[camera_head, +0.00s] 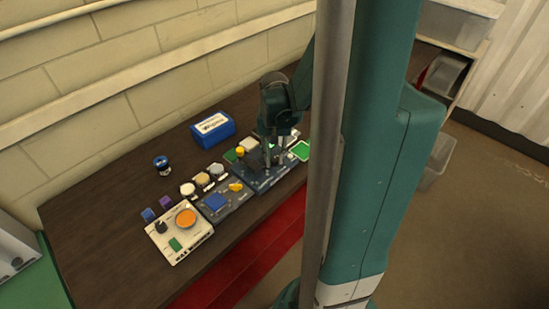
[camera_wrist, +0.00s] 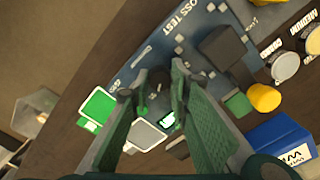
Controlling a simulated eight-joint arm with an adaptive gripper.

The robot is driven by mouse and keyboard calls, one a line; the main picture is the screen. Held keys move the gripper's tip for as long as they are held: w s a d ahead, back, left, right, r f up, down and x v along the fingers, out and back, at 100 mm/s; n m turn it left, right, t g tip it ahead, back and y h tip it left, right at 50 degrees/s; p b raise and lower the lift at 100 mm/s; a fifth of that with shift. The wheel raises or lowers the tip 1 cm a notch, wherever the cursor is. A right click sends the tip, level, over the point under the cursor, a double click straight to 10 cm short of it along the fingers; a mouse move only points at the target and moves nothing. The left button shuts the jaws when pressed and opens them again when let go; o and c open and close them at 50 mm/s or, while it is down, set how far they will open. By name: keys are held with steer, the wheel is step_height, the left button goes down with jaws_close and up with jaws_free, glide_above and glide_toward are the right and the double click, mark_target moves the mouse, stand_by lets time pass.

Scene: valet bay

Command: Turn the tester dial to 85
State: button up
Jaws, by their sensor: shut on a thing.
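The tester is a dark blue panel marked "…OSS TEST" (camera_wrist: 200,28), lying on the brown bench. It also shows in the head view (camera_head: 262,187) under my gripper (camera_head: 272,160). In the wrist view my gripper (camera_wrist: 155,82) points down at the panel, its two green fingers on either side of a small dark dial (camera_wrist: 158,80). The fingers are closed on the dial, which they partly hide. A small lit display (camera_wrist: 168,119) sits beside the dial, but its number is too small to read. The dial's pointer cannot be made out.
A black block (camera_wrist: 222,46) and a yellow cylinder (camera_wrist: 264,97) stand close to the fingers. A blue box (camera_head: 212,128), a dark jar (camera_head: 161,165), several pots and a cream device (camera_head: 163,246) with an orange disc occupy the bench. Bare bench lies at the back left.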

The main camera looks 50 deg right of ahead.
mark_target(274, 159)
stand_by(0.3)
steer(key=o, duration=0.9)
steer(key=shift+r, duration=0.2)
steer(key=shift+r, duration=5.8)
steer(key=shift+a, duration=0.1)
